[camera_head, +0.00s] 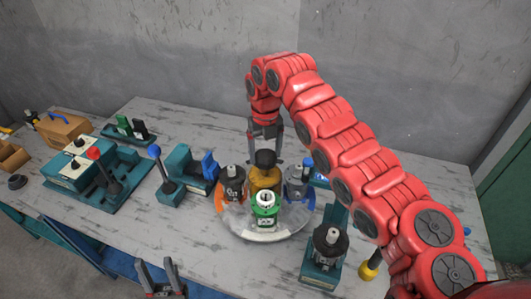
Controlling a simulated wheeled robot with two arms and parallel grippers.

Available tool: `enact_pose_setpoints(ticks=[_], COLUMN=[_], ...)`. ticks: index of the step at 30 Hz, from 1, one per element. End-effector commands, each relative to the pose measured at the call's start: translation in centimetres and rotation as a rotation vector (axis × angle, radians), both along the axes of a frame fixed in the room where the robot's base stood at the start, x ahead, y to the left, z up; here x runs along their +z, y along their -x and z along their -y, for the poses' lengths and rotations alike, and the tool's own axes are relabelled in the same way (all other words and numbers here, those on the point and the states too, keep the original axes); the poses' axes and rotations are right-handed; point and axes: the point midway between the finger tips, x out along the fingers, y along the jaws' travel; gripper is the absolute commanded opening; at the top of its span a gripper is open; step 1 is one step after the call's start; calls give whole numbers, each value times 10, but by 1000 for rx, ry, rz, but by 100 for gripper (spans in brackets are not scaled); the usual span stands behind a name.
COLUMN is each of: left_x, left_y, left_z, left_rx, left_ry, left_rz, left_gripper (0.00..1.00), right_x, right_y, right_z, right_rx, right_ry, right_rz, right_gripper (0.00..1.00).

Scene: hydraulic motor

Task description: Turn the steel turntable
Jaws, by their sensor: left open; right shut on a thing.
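The steel turntable (240,222) is a round, shiny disc near the middle of the workbench. A gold centre post (265,177) with a black knob (265,157) rises from it. Around the post stand a dark grey part (232,183) with an orange base, a green part (264,208) and a grey part (296,180) with a blue base. My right gripper (265,148) reaches down from behind, its fingers either side of the black knob and shut on it. My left gripper (161,280) is open and empty at the bottom edge, in front of the bench.
A teal stand with a dark motor part (328,246) sits right of the turntable, close to my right arm. A yellow knob (370,268) is beside it. Teal fixtures with a red-knobbed lever (103,170) and a blue-knobbed lever (161,167) stand left. A wooden box (64,130) is farther left.

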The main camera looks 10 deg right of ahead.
Motion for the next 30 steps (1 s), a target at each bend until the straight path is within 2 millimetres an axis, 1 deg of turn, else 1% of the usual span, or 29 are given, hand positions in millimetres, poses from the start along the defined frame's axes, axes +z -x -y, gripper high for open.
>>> enact_pose_setpoints(ticks=[8, 9, 12, 19, 22, 26, 30], left_x=[0, 0, 0, 0, -2, -7, -9], left_y=[0, 0, 0, 0, 0, 0, 0], left_z=[0, 0, 0, 0, 0, 0, 0], left_rx=[0, 0, 0, 0, 0, 0, 0], left_ry=[0, 0, 0, 0, 0, 0, 0], left_rz=[0, 0, 0, 0, 0, 0, 0], left_gripper=[48, 48, 48, 48, 48, 48, 48], right_x=[1, 1, 1, 1, 6, 25, 52], right_y=[-1, -1, 0, 0, -1, -2, -1], right_z=[0, 0, 0, 0, 0, -1, 1], right_rx=[-1, -1, -1, -1, -1, 0, -2], right_ry=[1, 1, 1, 1, 2, 0, 6], right_rz=[2, 2, 2, 1, 2, 9, 4], right_gripper=[0, 83, 100, 100, 100, 100, 100])
